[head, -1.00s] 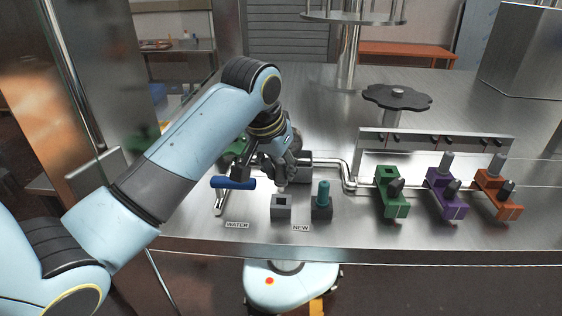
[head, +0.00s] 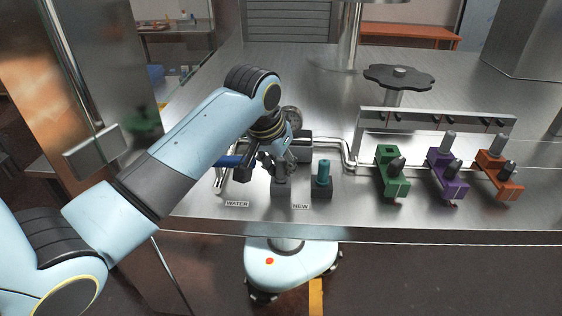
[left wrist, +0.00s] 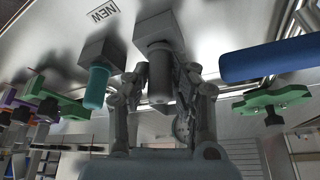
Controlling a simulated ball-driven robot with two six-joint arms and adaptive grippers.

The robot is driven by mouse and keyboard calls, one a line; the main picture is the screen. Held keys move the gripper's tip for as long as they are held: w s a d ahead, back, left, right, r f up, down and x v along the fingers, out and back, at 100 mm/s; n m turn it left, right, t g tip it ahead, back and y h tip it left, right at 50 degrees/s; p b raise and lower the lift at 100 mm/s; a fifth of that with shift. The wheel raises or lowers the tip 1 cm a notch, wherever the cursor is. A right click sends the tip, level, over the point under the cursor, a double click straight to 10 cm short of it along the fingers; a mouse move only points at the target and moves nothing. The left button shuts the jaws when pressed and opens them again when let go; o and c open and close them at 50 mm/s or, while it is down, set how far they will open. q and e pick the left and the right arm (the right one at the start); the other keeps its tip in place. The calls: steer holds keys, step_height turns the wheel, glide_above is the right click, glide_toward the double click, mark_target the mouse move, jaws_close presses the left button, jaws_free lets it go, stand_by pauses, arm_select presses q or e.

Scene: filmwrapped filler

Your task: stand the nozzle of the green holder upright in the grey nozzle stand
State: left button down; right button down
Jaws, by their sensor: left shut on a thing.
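My left gripper (head: 279,169) is directly over the grey nozzle stand (head: 281,189). In the left wrist view its fingers (left wrist: 164,98) are shut around a grey nozzle (left wrist: 160,83). The nozzle is roughly upright and its far end meets the stand (left wrist: 150,23); I cannot tell how deep it sits. In the head view the gripper mostly hides the nozzle. The green holder (head: 394,180) stands to the right, its square back socket empty and a dark piece in its front. My right gripper is not in view.
A teal nozzle (head: 323,172) stands in a dark block (head: 322,192) just right of the stand. A blue handle (head: 231,161) is close on the left. Purple (head: 446,178) and orange (head: 497,181) holders stand farther right. The counter front is clear.

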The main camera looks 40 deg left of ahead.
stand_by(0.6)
arm_select(q)
steer(key=shift+s+f+p, duration=0.1)
steer(key=shift+f+p, duration=0.2)
steer(key=c, duration=1)
jaws_free()
steer(key=shift+c, duration=0.2)
steer(key=shift+r, duration=0.1)
